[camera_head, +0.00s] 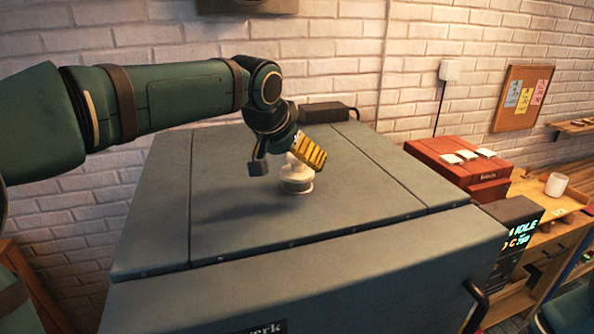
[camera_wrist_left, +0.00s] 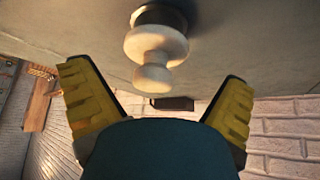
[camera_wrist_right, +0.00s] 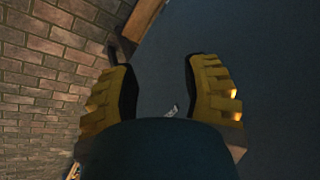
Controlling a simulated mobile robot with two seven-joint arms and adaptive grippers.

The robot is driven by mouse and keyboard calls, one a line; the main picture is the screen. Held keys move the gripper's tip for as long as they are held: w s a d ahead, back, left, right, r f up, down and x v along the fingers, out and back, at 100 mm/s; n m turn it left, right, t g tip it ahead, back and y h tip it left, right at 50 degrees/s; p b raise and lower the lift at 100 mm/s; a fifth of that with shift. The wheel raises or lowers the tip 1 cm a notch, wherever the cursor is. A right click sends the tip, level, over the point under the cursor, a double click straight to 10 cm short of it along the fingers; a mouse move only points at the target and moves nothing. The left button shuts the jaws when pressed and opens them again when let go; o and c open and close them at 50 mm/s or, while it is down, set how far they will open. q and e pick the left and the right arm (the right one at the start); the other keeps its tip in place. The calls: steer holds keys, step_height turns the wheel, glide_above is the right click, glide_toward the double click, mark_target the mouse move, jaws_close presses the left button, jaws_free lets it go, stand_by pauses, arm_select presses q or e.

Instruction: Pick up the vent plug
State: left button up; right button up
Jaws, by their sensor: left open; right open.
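The vent plug (camera_head: 297,184) is a cream-white knob with a wide round base, upright on the flat top of the large grey-green kiln (camera_head: 230,215). My left gripper (camera_head: 284,163) is just above and beside the plug, its yellow-padded fingers spread. In the left wrist view the plug (camera_wrist_left: 156,55) shows between and beyond the two open fingers (camera_wrist_left: 155,95), with nothing held. In the head view one finger partly covers the plug's knob. My right gripper (camera_wrist_right: 160,85) shows only in its own wrist view, open and empty, facing a dark surface and a brick wall.
A dark box (camera_head: 325,112) lies at the back of the kiln top. A red case (camera_head: 455,165) with white tiles stands right of the kiln, near a white mug (camera_head: 556,184) and a display (camera_head: 515,240). The rest of the kiln top is clear.

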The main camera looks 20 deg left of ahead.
mark_target(299, 170)
arm_select(q)
steer(key=shift+d+x, duration=0.15)
steer(key=shift+x, duration=1.25)
steer(key=shift+d+x, duration=0.15)
steer(key=shift+x, duration=1.2)
steer(key=shift+w+r, duration=0.1)
steer(key=c, duration=1.2)
